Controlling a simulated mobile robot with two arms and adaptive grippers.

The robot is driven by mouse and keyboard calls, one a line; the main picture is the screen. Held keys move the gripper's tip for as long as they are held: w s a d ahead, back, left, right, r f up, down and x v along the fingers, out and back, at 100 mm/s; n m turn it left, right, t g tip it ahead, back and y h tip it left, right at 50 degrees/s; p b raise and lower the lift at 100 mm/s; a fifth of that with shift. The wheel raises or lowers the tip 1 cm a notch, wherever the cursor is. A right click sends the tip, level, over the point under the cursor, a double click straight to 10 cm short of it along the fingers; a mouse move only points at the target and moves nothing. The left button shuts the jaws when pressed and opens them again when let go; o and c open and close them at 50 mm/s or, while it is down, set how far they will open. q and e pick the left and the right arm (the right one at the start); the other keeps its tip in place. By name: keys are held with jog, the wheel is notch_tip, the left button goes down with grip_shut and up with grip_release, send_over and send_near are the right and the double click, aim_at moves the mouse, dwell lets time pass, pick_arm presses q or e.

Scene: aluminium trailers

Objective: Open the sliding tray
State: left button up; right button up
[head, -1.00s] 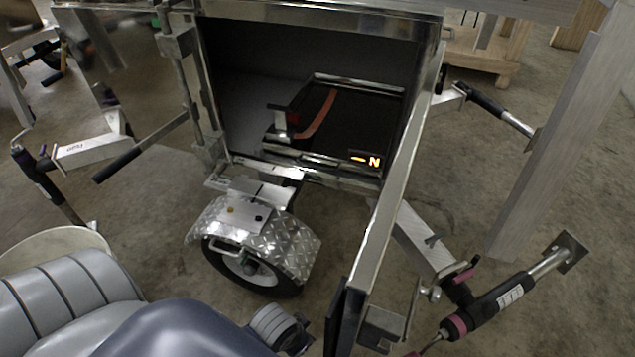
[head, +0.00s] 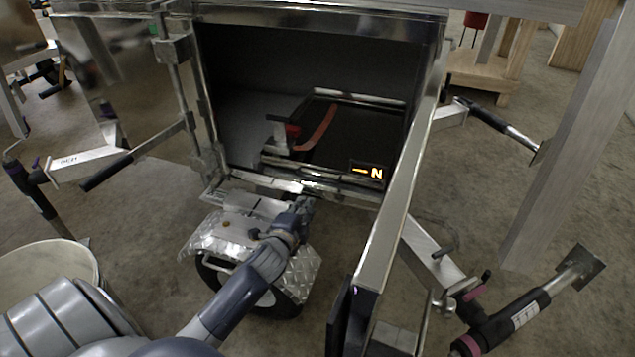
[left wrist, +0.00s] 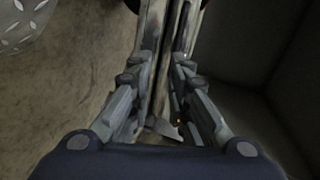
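The sliding tray (head: 342,136) is a dark flat tray with shiny metal edges, inside the trailer's open compartment. A red strap (head: 317,130) lies across it, and a lit label (head: 368,172) sits at its front right. My left gripper (head: 306,203) is at the front sill of the compartment, above the wheel guard. In the left wrist view my left gripper (left wrist: 160,65) has its fingers parted, with shiny metal edging (left wrist: 163,85) running between them. I cannot tell whether they touch it. My right gripper is not in view.
An open metal door (head: 390,205) stands to the right of the compartment, with another door (head: 130,95) at the left. A checker-plate wheel guard (head: 215,240) is under my left arm. Jack arms (head: 500,125) stick out on both sides. A pale bucket (head: 50,265) stands at lower left.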

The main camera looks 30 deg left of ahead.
pick_arm(q)
jog(key=shift+m+t, duration=0.5)
jog(key=shift+m, duration=0.3)
jog(key=x, duration=0.3)
jog(key=r+b+x, duration=0.1)
jog(key=x, duration=0.2)
jog(key=b+x, duration=0.1)
jog(key=x, duration=0.3)
jog(key=shift+w+a+r, duration=0.1)
jog(key=shift+a+r, duration=0.15)
jog(key=shift+a, duration=0.05)
jog(key=shift+b+x, duration=0.55)
jog(key=shift+x, duration=0.8)
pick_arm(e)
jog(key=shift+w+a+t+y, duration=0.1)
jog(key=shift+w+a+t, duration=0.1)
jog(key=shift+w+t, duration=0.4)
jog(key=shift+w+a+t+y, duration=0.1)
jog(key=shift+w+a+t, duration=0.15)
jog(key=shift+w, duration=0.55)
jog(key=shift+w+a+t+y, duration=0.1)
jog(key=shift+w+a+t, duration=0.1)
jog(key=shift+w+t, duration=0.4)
pick_arm(q)
jog(key=shift+r, duration=0.1)
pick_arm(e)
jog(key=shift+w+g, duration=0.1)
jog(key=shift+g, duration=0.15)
pick_arm(q)
grip_shut()
